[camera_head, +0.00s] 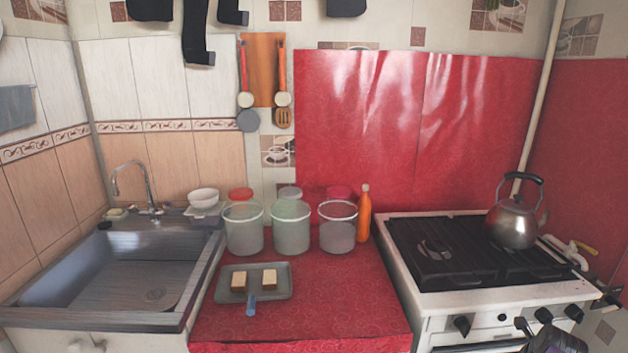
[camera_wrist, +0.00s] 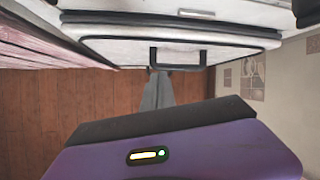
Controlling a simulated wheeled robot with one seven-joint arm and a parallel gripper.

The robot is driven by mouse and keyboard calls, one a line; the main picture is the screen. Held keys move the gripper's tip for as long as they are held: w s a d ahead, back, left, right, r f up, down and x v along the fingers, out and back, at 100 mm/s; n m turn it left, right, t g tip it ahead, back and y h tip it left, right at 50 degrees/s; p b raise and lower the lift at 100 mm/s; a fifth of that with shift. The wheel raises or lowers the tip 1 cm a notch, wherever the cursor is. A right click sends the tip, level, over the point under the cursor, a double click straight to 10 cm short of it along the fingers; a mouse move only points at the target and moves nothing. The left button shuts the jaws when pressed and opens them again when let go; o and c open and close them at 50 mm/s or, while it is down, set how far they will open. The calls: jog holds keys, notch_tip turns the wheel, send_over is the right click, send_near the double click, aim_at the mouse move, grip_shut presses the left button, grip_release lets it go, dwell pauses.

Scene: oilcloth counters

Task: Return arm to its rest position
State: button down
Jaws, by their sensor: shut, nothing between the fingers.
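My gripper (camera_wrist: 159,76) shows in the wrist view as grey fingers closed together, with nothing between them, in front of its purple housing. In the head view my gripper (camera_head: 521,323) is at the bottom right, low before the stove front and partly cut off by the frame edge. The stove's white front, with a dark handle (camera_wrist: 180,67), lies beyond the fingertips in the wrist view. I cannot tell the exact gap to it.
The stove (camera_head: 402,275) carries a kettle (camera_head: 514,222). The red counter (camera_head: 300,328) holds a grey tray (camera_head: 254,289) with two small pale-topped blocks, several jars and an orange bottle (camera_head: 364,215). A sink (camera_head: 110,275) is left. Wooden floor (camera_wrist: 90,100) shows below.

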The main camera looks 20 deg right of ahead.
jog(key=s+a+f+n+h, duration=0.2)
jog(key=s+a+f+n, duration=0.3)
jog(key=s+a+f, duration=0.15)
jog(key=s+a+n+t, duration=0.4)
jog(key=s+a+n, duration=0.8)
jog(key=a+n, duration=0.3)
jog(key=s+a+r+n+t+y, duration=0.25)
jog(key=s+a+r+n, duration=0.7)
jog(key=a, duration=0.55)
jog(key=s+a+r+n+t+y, duration=0.1)
jog(key=s+a+r+n, duration=0.2)
jog(key=r, duration=0.6)
jog(key=s+a+r+n+t+y, duration=0.1)
jog(key=s+a+r+n+t, duration=0.1)
jog(key=r, duration=0.8)
jog(key=s+a+n, duration=0.1)
jog(key=s+a, duration=0.1)
jog(key=a, duration=0.1)
jog(key=shift+s+a, duration=0.3)
jog(key=shift+r+t, duration=0.1)
jog(key=shift+t, duration=0.15)
